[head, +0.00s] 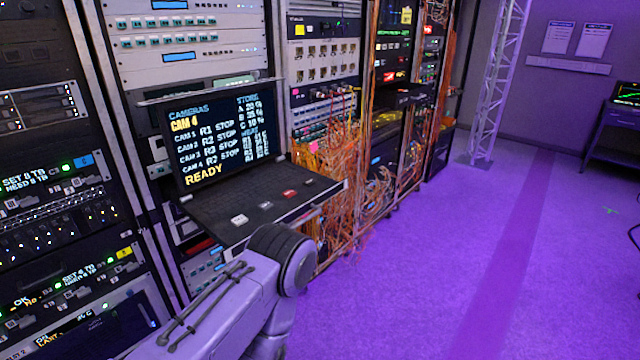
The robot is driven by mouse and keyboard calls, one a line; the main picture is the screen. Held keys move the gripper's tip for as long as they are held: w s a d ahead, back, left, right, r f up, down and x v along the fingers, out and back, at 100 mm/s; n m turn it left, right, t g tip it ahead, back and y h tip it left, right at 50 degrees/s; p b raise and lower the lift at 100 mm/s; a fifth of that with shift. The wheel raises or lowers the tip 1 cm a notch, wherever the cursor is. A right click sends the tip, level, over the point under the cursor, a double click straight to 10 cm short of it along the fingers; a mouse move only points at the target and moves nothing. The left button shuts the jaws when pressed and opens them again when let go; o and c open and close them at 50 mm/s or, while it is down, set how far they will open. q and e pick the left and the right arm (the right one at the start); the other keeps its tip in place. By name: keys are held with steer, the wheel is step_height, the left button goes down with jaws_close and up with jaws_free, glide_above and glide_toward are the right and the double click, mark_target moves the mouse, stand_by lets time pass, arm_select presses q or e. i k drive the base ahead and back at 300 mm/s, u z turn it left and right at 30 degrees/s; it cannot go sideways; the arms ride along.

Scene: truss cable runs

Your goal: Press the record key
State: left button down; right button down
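A rack console with a raised screen (216,135) and a pulled-out keyboard drawer (255,192) stands left of centre. The screen reads "CAMERAS", "CAM 4", a list of cameras each marked "STOP", and "READY" at the bottom. Along the drawer's front edge sit a red key (289,194) and pale keys, one of them a white key (239,219) at the left. Their labels are too small to read, so I cannot tell by label which is the record key. My arm reaches up from the bottom, just in front of the drawer. Neither gripper shows.
Equipment racks (190,50) line the left and back. Orange cables (335,150) hang in a tangle right of the drawer. A white truss (490,90) stands farther back, and a dark desk (612,130) is at the right edge. The purple floor (430,270) is mostly clear.

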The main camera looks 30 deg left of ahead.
mark_target(289, 193)
steer(key=u, duration=0.35)
steer(key=i, duration=0.7)
steer(key=u, duration=0.65)
